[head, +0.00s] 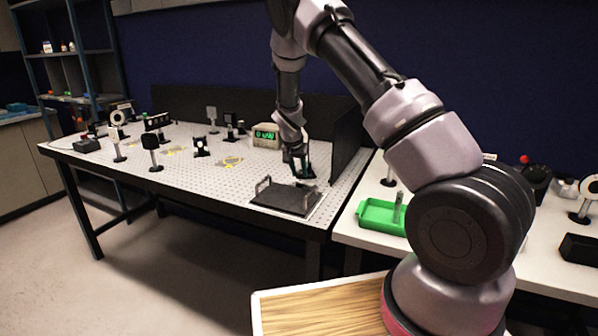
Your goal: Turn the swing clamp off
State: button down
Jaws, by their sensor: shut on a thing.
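My gripper (303,175) reaches down over the right front part of the perforated table. It is shut on a small part, which I take to be the swing clamp, just behind a black plate (287,199). The fingers mostly hide this part, and it is too small to tell which way its arm points. The black plate lies flat near the table's front edge and has an upright metal handle at each short end.
A box with a green display (265,135) stands behind my gripper. A dark foam panel (350,140) closes the table's right side. Several optics mounts stand to the left. A green tray (381,216) sits on the white bench at right.

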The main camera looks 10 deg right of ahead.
jog(key=c, duration=0.5)
grip_release()
jog(key=v, duration=1)
jog(key=shift+r, duration=0.4)
jog(key=shift+s+a, duration=0.1)
